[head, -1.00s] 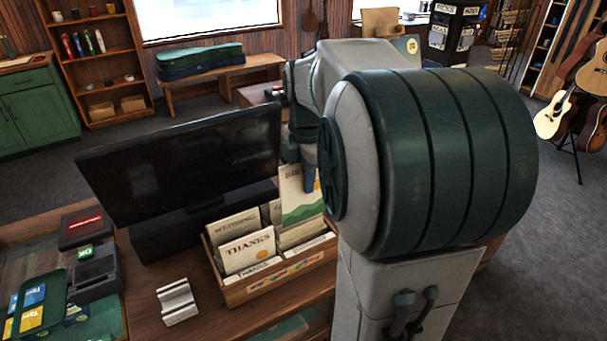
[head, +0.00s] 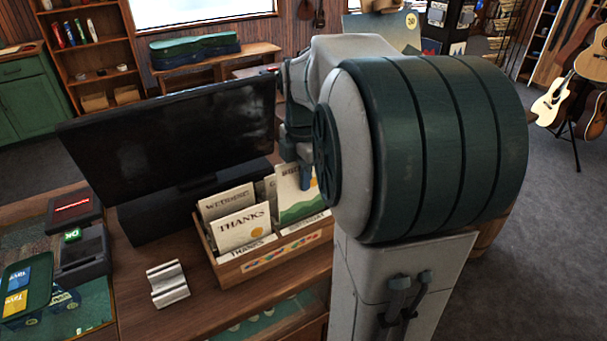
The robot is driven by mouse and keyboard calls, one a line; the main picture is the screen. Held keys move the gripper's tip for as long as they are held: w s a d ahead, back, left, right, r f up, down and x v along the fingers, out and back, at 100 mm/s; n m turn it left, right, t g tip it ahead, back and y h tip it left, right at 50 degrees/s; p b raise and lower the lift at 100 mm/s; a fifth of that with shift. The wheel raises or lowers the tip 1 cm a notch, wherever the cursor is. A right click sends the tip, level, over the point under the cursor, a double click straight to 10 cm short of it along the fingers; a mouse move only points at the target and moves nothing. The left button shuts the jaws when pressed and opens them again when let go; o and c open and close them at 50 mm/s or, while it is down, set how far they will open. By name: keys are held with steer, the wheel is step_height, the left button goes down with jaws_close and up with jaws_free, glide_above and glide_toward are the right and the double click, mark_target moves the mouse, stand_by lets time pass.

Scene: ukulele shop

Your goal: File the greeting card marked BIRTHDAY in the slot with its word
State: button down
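The greeting card (head: 296,204) with green hills and a sun stands upright at the right front of the wooden card box (head: 232,275). Its top word is partly hidden and starts with "BI". Its lower edge is behind a slot label that seems to read BIRTHDAY (head: 308,222). My gripper (head: 305,178) is at the card's top edge, with a blue-grey finger in front of it; it appears shut on the card. My arm hides the rest of the gripper and the box's right end. THANKS (head: 240,230) and WEDDING (head: 228,203) cards stand in the left part.
A black monitor (head: 180,135) stands close behind the box. A silver card stand (head: 167,283) sits left of the box on the wooden counter (head: 215,310). A card terminal (head: 82,258) and a green tray (head: 25,290) lie farther left.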

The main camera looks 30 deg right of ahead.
steer(key=shift+f+b, duration=2.2)
steer(key=shift+f, duration=1.2)
steer(key=c, duration=1.6)
jaws_free()
steer(key=shift+o, duration=0.2)
step_height(320, 180, up, 14)
steer(key=shift+f, duration=0.1)
steer(key=s+a+f+m+t, duration=0.3)
steer(key=s+a+f+m, duration=0.9)
steer(key=f+m, duration=0.3)
steer(key=m, duration=0.3)
steer(key=shift+s+f, duration=0.15)
steer(key=shift+s, duration=0.15)
